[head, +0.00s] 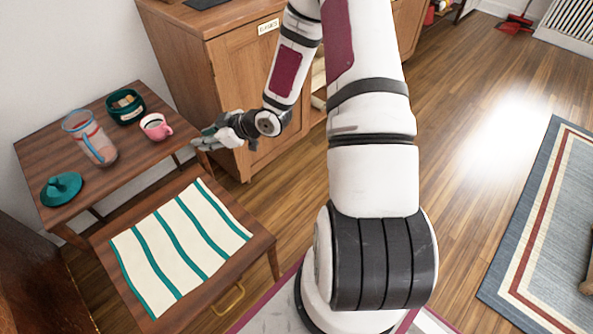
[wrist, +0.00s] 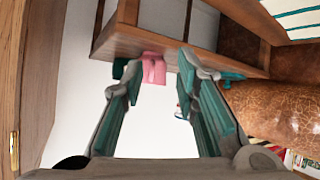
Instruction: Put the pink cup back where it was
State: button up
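A dark green bowl (head: 125,119) stands behind the cup. A clear pitcher (head: 97,146) and a teal lid (head: 62,190) are to its left. A lower wooden table (head: 262,243) with a striped cloth (head: 182,246) is in front. A wooden cabinet (head: 187,85) stands behind my gripper.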

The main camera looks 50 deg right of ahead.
jog(key=s+d+r+m+g+h, duration=0.2)
jog(key=s+r+m+g+h, duration=0.4)
jog(key=s+r, duration=1.2)
jog(key=s+a+r+g, duration=0.2)
jog(key=s+a+r, duration=0.2)
jog(key=s, duration=0.7)
jog(key=s+a+r+m+g, duration=0.1)
jog(key=s+a+r, duration=0.4)
jog(key=s, duration=0.7)
jog(key=shift+s+a+g+y, duration=0.3)
jog(key=shift+a+g+y, duration=0.1)
jog(key=shift+g, duration=0.3)
jog(key=shift+r, duration=0.1)
notch_tip(320, 180, up, 27)
jog(key=t+p, duration=0.3)
jog(key=p, duration=2.2)
jog(key=shift+d+t, duration=0.3)
jog(key=shift+t, duration=0.1)
